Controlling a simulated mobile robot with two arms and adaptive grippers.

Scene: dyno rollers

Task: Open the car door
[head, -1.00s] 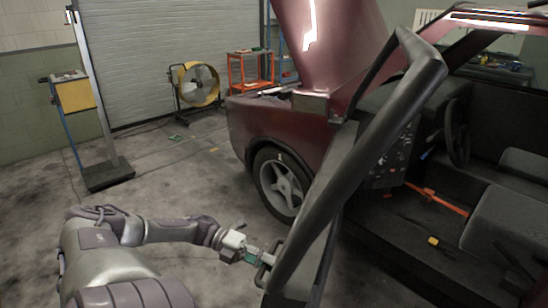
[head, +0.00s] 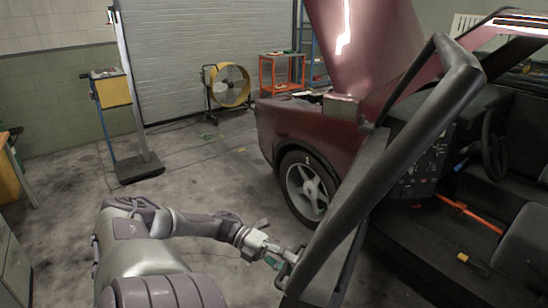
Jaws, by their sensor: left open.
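The dark red car (head: 305,130) stands at the right with its hood up. Its door (head: 385,180) stands open, swung out toward me, and shows edge-on with its black window frame. The seats, steering wheel and floor show through the opening. My left gripper (head: 283,258) is at the door's lower outer side, by the handle area, with its fingers open close to the door edge. Whether it touches the door I cannot tell. My right gripper is not in view.
A yellow fan (head: 229,86) and an orange cart (head: 282,74) stand at the back by the shutter. A post on a dark base (head: 138,169) stands at the left. Cabinets edge the far left.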

